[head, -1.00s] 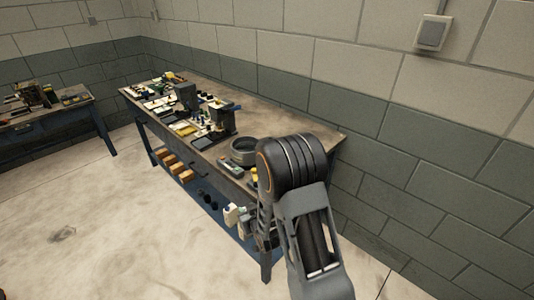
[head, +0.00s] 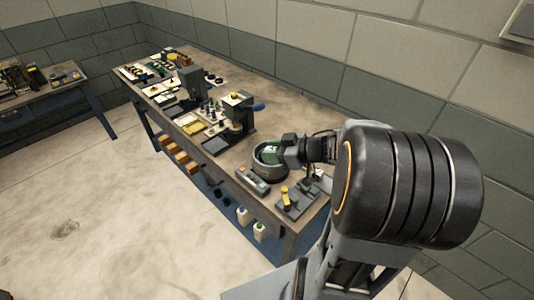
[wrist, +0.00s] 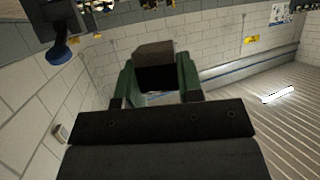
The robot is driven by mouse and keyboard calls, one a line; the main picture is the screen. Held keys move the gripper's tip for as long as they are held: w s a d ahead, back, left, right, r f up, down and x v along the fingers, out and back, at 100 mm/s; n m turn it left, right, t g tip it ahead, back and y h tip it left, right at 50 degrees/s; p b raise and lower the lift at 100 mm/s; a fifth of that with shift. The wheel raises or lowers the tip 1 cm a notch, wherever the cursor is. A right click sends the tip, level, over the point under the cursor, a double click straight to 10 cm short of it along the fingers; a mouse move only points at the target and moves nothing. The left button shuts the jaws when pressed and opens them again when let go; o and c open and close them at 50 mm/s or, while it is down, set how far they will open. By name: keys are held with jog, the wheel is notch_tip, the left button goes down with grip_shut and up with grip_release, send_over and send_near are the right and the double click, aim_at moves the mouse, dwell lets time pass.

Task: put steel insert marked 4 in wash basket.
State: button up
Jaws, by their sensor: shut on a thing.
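My gripper (head: 276,151) is at the round dark-grey open container (head: 258,173), which looks like the wash basket, on the near part of the bench. In the wrist view, the green fingers of my gripper (wrist: 158,72) are shut on a grey-brown block with a dark face, apparently the steel insert (wrist: 153,50). No number on it can be read. In the head view, the fingers are over the container's opening and hide part of its inside. Whether the block touches the container cannot be told.
On the bench (head: 310,117), a grey box-like device (head: 237,113) stands left of the container. A small tray-like item (head: 253,181) and a grey plate with a yellow part (head: 296,199) lie in front. A wall is behind. White bottles (head: 259,231) stand below.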

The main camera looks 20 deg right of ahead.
jog(key=w+d+f, duration=0.1)
jog(key=w+f, duration=0.3)
jog(key=w+d+f+p, duration=0.1)
jog(key=w+d+f, duration=0.1)
jog(key=w+f, duration=0.2)
jog(key=w+d+f, duration=0.2)
jog(key=w+f, duration=0.2)
jog(key=shift+w+d+f, duration=0.25)
jog(key=shift+w+f, duration=0.05)
jog(key=shift+f, duration=0.1)
jog(key=shift+f, duration=0.1)
